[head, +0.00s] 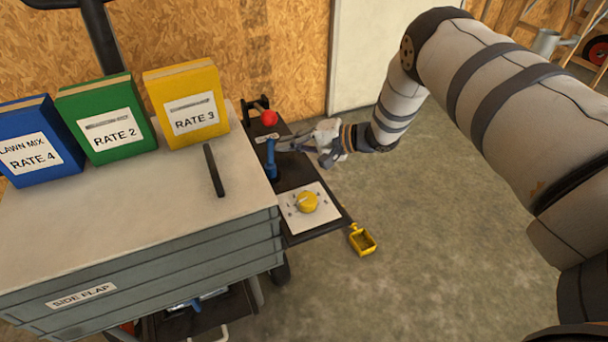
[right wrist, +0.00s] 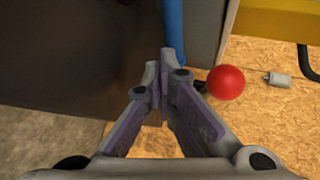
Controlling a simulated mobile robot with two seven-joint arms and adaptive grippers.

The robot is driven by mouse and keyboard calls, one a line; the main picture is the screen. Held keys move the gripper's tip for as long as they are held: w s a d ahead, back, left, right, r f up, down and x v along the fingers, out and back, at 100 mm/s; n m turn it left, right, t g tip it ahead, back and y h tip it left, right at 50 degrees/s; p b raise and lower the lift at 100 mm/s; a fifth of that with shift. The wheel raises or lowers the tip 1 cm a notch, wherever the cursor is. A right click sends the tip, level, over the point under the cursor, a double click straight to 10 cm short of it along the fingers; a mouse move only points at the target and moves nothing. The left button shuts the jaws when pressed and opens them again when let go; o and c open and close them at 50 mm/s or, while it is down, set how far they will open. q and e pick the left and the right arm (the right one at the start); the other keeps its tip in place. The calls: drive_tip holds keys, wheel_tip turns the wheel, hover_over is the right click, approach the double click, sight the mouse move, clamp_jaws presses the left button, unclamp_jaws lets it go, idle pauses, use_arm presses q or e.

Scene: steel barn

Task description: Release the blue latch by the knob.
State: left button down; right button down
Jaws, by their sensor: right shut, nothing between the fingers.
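The blue latch (head: 271,162) stands upright on the dark side panel, at the right edge of the grey bin. A blue bar, which looks like part of it, shows at the top of the right wrist view (right wrist: 173,30). A red ball knob (head: 269,118) is just behind the latch; it also shows in the right wrist view (right wrist: 225,82), right of the fingertips. My right gripper (head: 284,143) is shut and empty, its tips close to the blue latch. Whether they touch it I cannot tell. My left gripper is not in view.
A yellow dial (head: 307,202) sits on a white plate in front of the latch. A yellow scoop-like box (head: 362,240) is at the panel's front corner. Blue, green and yellow (head: 186,105) boxes stand on the grey bin lid (head: 150,195). The floor to the right is clear.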

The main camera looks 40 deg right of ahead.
sight(276, 154)
drive_tip(key=shift+w+a+f+n+g+y+b, duration=0.2)
drive_tip(key=shift+w+a+n+g+y+b, duration=0.1)
drive_tip(key=shift+w+n+g+y+b, duration=0.3)
drive_tip(key=shift+w+a+r, duration=0.2)
drive_tip(key=shift+w+a, duration=0.25)
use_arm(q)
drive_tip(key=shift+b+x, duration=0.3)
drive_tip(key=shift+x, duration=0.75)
use_arm(e)
drive_tip(key=shift+a, duration=0.1)
drive_tip(key=shift+w+a+r, duration=0.15)
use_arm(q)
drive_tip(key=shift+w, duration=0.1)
